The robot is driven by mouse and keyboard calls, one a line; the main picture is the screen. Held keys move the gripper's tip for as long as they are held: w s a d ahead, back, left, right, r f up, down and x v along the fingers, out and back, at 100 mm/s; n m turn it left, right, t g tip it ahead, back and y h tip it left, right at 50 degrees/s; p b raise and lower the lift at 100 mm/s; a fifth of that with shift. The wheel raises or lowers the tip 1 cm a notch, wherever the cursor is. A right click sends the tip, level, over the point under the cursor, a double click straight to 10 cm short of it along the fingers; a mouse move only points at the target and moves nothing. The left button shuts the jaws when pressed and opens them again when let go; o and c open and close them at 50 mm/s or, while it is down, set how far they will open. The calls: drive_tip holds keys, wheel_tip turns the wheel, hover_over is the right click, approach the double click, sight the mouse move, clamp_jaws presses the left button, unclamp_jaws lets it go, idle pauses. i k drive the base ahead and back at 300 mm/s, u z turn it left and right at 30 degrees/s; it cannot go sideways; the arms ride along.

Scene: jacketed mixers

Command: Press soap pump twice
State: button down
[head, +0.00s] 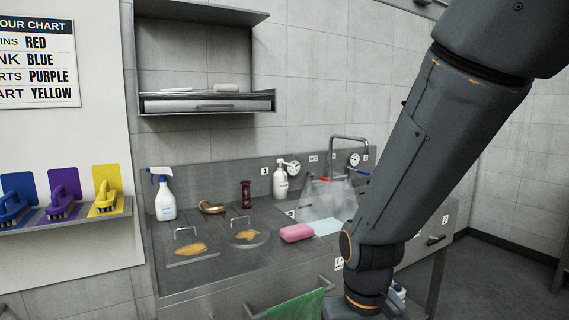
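A white pump bottle (281,184), which looks like the soap pump, stands upright at the back of the steel counter (230,215), left of the sink (325,199). My arm fills the right side of the head view, in front of part of the sink and counter. My gripper is not in view.
A white spray bottle (163,195), brass elbow (212,208), dark red spool-shaped piece (246,194), pink sponge (296,233) and two stained lids (190,247) are on the counter. A shelf (207,102) hangs above. A green towel (295,306) hangs in front.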

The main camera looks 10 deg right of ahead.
sight(279, 161)
drive_tip(key=z, duration=0.9)
drive_tip(key=i, duration=1.1)
drive_tip(key=u, duration=1.25)
